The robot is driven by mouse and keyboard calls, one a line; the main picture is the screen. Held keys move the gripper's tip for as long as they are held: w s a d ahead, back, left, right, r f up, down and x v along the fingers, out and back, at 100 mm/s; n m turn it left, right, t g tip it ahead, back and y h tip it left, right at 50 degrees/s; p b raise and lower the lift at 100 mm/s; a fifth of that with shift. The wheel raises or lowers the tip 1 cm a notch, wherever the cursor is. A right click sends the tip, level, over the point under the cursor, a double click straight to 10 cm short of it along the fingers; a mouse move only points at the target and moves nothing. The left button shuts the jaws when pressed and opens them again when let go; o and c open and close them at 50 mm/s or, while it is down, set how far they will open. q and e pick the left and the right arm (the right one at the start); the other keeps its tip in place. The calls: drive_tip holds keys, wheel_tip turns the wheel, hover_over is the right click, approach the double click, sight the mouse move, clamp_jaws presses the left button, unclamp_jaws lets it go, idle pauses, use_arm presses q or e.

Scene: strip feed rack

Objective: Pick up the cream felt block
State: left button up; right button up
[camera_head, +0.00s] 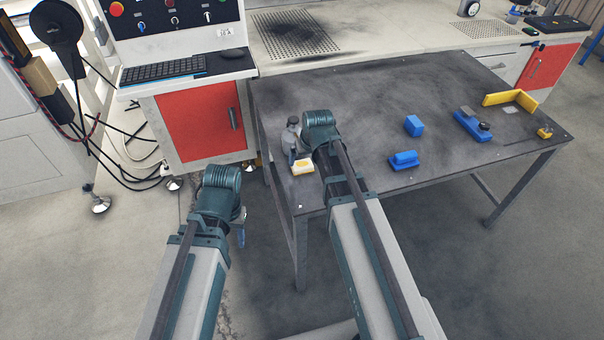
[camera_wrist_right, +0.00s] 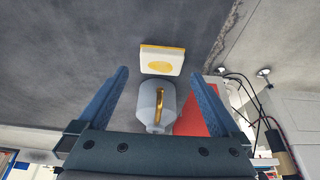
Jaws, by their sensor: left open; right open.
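The cream felt block (camera_head: 303,167) lies on the dark table near its front left corner, with a yellow patch on it. In the right wrist view the block (camera_wrist_right: 150,66) is pale with a yellow oval and a yellow edge. My right gripper (camera_head: 293,156) is open, close to the block at its upper left in the head view. The block shows beyond the fingertips in the wrist view, not gripped. My left gripper (camera_head: 241,235) hangs empty in front of the table, to the left; its fingers are small here.
A grey rounded object with a gold part (camera_wrist_right: 145,100) appears between my right fingers in the wrist view; its depth is unclear. Blue blocks (camera_head: 413,125) (camera_head: 404,160), a blue fixture (camera_head: 468,125) and a yellow angle piece (camera_head: 524,100) sit further right.

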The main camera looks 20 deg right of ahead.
sight(302, 164)
use_arm(q)
drive_tip(key=shift+f, duration=0.4)
use_arm(e)
drive_tip(key=shift+w+f, duration=0.2)
drive_tip(key=shift+f, duration=0.2)
drive_tip(key=b+x, duration=0.4)
drive_tip(key=x, duration=0.1)
drive_tip(key=shift+w+a+b, duration=0.15)
drive_tip(key=shift+w+b, duration=0.2)
use_arm(q)
wheel_tip(302, 164, down, 4)
drive_tip(key=shift+f, duration=0.2)
use_arm(e)
drive_tip(key=shift+r, duration=0.1)
drive_tip(key=c, duration=1.1)
drive_tip(key=shift+o, duration=0.2)
